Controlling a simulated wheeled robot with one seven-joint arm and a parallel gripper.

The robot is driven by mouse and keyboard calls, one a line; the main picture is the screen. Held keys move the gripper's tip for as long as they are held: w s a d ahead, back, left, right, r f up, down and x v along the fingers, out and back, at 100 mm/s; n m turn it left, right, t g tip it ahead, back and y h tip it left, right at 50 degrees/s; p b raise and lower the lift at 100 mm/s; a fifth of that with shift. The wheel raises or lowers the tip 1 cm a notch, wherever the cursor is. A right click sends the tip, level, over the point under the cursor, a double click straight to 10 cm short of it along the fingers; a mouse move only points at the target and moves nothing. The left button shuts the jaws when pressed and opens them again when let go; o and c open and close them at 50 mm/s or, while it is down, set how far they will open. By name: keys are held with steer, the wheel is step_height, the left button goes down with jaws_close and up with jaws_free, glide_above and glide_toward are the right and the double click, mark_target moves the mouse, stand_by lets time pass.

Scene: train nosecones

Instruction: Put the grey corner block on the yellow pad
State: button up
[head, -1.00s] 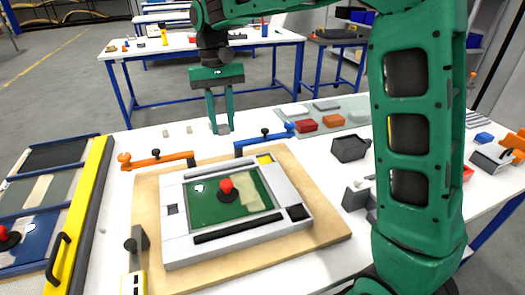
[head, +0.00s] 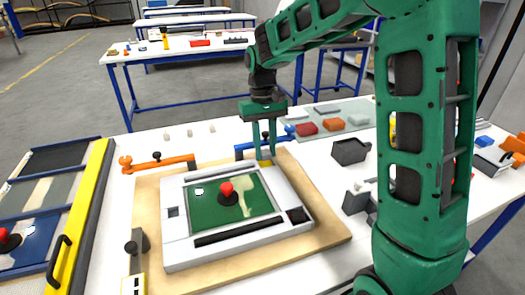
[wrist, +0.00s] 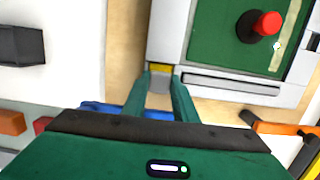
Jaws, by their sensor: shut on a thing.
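My gripper (head: 264,157) is shut on the grey corner block, a small piece between the green fingertips. In the wrist view, the grey corner block (wrist: 158,85) sits between the fingers of my gripper (wrist: 159,84). The yellow pad (wrist: 160,68) shows just past the block, at a corner of the light grey frame (wrist: 166,30). In the head view, the yellow pad (head: 265,163) is partly hidden by the fingers at the frame's far right corner. The block is over or right at the pad. I cannot tell whether it touches it.
The frame (head: 180,250) holds a green panel with a red knob (head: 228,191) and lies on a wooden board (head: 325,238). Blue (head: 245,147) and orange (head: 160,163) clamps stand at its far edge.

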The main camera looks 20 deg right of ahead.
steer(key=shift+f, duration=0.4)
steer(key=shift+s+f, duration=0.1)
steer(key=shift+f, duration=0.5)
steer(key=o, duration=0.8)
